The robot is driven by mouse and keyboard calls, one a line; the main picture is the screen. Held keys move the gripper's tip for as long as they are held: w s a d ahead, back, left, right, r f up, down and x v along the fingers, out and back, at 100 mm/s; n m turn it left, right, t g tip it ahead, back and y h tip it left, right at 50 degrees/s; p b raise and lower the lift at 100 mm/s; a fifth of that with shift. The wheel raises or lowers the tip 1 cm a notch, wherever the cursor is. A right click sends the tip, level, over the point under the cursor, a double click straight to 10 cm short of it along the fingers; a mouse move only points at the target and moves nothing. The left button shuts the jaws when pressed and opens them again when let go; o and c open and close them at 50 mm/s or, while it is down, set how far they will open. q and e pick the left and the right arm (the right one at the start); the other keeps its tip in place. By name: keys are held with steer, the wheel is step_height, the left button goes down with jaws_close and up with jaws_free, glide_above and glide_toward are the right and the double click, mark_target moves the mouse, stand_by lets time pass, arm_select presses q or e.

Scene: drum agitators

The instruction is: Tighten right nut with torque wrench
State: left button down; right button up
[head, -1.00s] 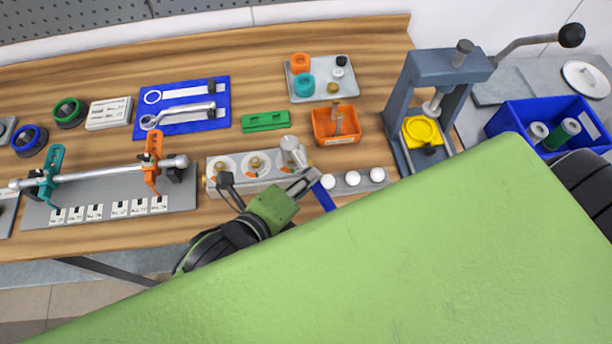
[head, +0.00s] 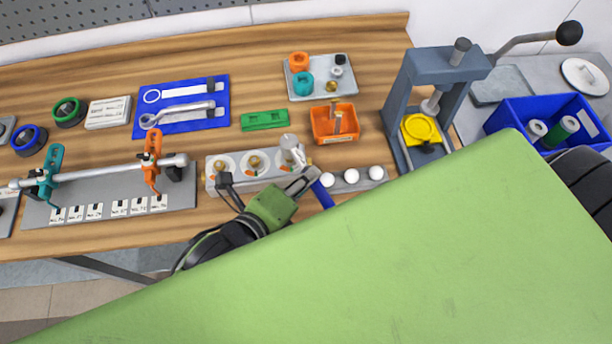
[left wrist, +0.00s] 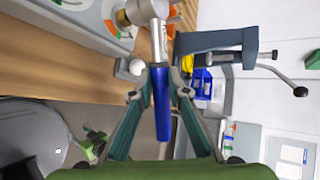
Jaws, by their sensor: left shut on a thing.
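A pale block (head: 245,183) with a row of nut stations lies at the front of the bench. The left nut (head: 224,165) and middle nut (head: 255,162) show, with coloured marks around them. The torque wrench has a silver head (head: 290,145) over the right station and hides the right nut. My left gripper (head: 312,178) is shut on the wrench near its blue handle (head: 323,195). In the left wrist view my left gripper's fingers (left wrist: 162,82) close around the wrench, with its blue handle (left wrist: 162,112) between them. My right gripper is not in view.
A grey strip with white knobs (head: 351,175) sits right of the wrench. Behind are an orange bin (head: 335,136), a green block (head: 265,121) and a blue tool tray (head: 180,123). A press (head: 396,110) stands right. A rod fixture (head: 120,180) lies left.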

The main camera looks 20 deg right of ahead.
arm_select(q)
steer(key=shift+s+a+r+p, duration=0.1)
steer(key=shift+s+p, duration=0.05)
steer(key=shift+p, duration=0.25)
steer(key=shift+f+b, duration=0.55)
steer(key=shift+f, duration=0.65)
stand_by(1.1)
steer(key=shift+a+r, duration=0.1)
steer(key=shift+a, duration=0.05)
stand_by(0.3)
steer(key=shift+w+a+m+g+h+b, duration=0.25)
steer(key=shift+a+m+g+b, duration=0.2)
steer(key=shift+a+m+g, duration=0.25)
steer(key=shift+w+a+m+g+h+b, duration=0.1)
steer(key=shift+a+m+g+h+b, duration=0.3)
steer(key=shift+m+g, duration=0.45)
steer(key=shift+w+a+m+g+h+b, duration=0.2)
steer(key=shift+a+m+g+b, duration=0.3)
steer(key=shift+a+m+g, duration=0.25)
